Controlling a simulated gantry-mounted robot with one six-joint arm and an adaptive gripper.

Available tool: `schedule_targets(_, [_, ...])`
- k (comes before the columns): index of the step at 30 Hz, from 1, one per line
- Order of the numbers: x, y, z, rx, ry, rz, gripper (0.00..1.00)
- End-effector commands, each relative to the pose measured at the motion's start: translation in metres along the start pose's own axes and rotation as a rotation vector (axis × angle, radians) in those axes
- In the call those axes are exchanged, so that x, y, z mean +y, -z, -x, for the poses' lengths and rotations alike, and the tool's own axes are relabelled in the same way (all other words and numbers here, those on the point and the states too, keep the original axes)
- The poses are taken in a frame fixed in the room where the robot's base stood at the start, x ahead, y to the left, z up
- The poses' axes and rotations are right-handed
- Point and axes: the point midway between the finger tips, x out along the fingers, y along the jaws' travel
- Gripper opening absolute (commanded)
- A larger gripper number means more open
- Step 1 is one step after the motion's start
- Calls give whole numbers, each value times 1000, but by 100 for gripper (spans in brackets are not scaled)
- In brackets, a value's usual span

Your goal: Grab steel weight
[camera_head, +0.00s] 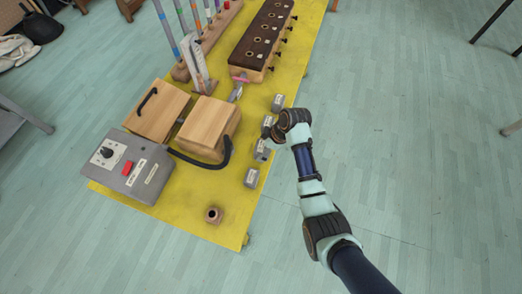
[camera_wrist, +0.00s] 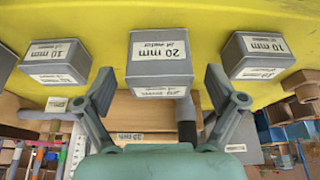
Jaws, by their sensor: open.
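Several small grey steel weights with white labels stand in a row along the right edge of the yellow table. In the head view they include a near one (camera_head: 251,178), one beside my gripper (camera_head: 262,153) and a far one (camera_head: 278,103). In the wrist view a grey weight labelled 20 mm (camera_wrist: 158,72) is centred between my fingertips. Others labelled 10 mm stand to its left (camera_wrist: 58,65) and right (camera_wrist: 258,58). My gripper (camera_wrist: 159,82) is open and empty, with a finger on each side of the middle weight. I cannot tell how far the fingertips reach along it.
The yellow table (camera_head: 210,228) also holds a wooden box (camera_head: 208,128), a grey control box (camera_head: 140,165) with a red switch, and a small brown cup (camera_head: 213,215). A long dark-topped wooden block (camera_head: 262,35) stands at the back.

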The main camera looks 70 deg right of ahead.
Motion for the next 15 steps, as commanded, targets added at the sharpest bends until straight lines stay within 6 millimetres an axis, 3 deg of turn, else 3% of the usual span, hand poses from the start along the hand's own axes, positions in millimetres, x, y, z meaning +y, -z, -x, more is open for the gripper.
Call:
schedule_targets(3, [0, -1, -21, -1, 1, 1, 94])
schedule_targets(11, [0, 0, -25, 0, -1, 0, 94])
schedule_targets(15, [0, 0, -24, 0, -1, 0, 74])
